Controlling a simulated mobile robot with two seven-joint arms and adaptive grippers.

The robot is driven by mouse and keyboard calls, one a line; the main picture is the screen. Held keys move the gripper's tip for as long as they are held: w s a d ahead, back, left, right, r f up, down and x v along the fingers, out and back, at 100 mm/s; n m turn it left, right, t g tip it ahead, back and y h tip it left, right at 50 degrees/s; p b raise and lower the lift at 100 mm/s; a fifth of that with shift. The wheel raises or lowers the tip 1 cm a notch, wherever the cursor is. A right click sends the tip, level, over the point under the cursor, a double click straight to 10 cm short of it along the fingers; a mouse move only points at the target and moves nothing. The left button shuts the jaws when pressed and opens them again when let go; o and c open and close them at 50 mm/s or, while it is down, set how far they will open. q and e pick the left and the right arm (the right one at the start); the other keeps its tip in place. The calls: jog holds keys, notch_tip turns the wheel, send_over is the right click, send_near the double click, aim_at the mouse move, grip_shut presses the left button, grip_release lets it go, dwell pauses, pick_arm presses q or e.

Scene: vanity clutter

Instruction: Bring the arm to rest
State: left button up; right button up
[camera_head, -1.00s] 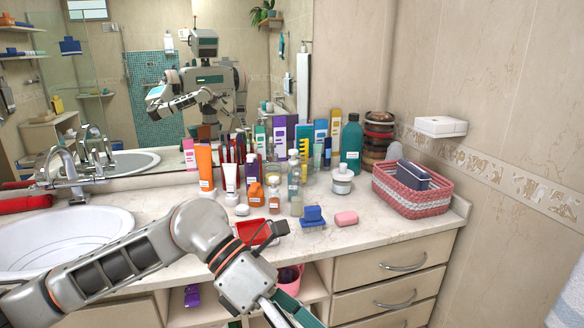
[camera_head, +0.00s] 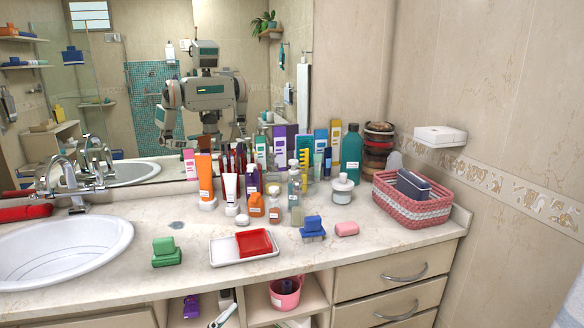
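Neither of my arms nor either gripper shows directly over the counter. My own reflection shows in the mirror (camera_head: 150,95), upright with both arms hanging down at its sides. The grippers in the reflection are too small and too cut off by the bottles to tell their state.
A white tray (camera_head: 222,258) bears a red dish (camera_head: 254,242). A green block (camera_head: 166,252), a blue brush-like item (camera_head: 312,228) and a pink soap (camera_head: 347,228) lie nearby. Several bottles crowd the mirror. A pink basket (camera_head: 411,207) stands right, the sink (camera_head: 60,248) left.

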pick_arm(q)
jog(key=s+a+f+n+g+y, duration=0.2)
jog(key=s+a+f+n, duration=0.1)
jog(key=f, duration=0.5)
jog(key=s+a+f+n+g+y, duration=0.2)
jog(key=s+a+f+n+y, duration=0.1)
jog(key=s+a+f, duration=0.2)
jog(key=s+a+f+n+g+y, duration=0.2)
jog(key=s+a+f, duration=0.2)
jog(key=s+f, duration=0.4)
notch_tip(320, 180, down, 5)
jog(key=shift+a+f+n+g+y, duration=0.1)
jog(key=shift+a+n+g+y, duration=0.2)
jog(key=shift+a+n, duration=0.1)
